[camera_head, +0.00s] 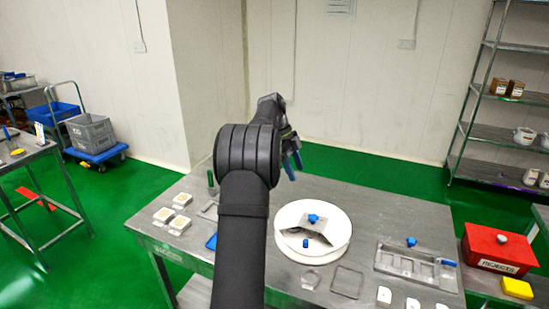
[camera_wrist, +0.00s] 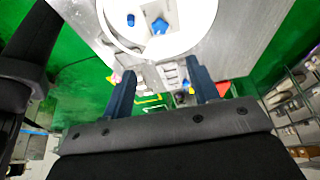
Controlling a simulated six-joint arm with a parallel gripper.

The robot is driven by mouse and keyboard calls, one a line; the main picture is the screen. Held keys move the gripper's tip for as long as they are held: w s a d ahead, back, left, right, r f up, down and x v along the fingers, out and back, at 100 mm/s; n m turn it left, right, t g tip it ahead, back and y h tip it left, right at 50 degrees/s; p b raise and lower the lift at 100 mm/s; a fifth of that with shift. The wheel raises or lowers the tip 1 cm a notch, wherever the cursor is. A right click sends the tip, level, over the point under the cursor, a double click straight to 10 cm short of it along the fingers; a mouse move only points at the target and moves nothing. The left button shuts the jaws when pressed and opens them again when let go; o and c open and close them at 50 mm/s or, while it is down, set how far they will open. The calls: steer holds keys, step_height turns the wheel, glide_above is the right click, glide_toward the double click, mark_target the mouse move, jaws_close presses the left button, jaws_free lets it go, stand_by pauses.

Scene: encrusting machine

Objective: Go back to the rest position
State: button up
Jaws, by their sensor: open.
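My gripper (camera_head: 292,160) is raised above the far side of the metal table, with its blue fingers pointing down and to the right. In the wrist view the two blue fingers (camera_wrist: 160,92) stand apart with nothing between them. The arm rises from the bottom middle of the head view and hides part of the table. The gripper touches nothing that I can see.
The metal table (camera_head: 360,190) holds a white round dish (camera_head: 335,252) with a metal piece and blue knob (camera_head: 313,218), a compartment tray (camera_head: 390,262), and several small white blocks. A red box (camera_head: 497,250) stands at right. The air around the gripper is clear.

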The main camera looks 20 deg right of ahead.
mark_target(313, 216)
steer(key=shift+f, duration=0.1)
steer(key=x, duration=1.7)
steer(key=shift+f, duration=0.15)
steer(key=shift+s+d+f, duration=0.1)
steer(key=shift+s+f, duration=0.05)
steer(key=shift+n+t+h, duration=0.3)
steer(key=shift+n, duration=0.7)
steer(key=n, duration=0.2)
steer(key=n+t, duration=0.1)
steer(key=n, duration=0.1)
steer(key=shift+s+a+t, duration=0.2)
steer(key=shift+t, duration=0.1)
steer(key=shift+v, duration=1)
stand_by(1.0)
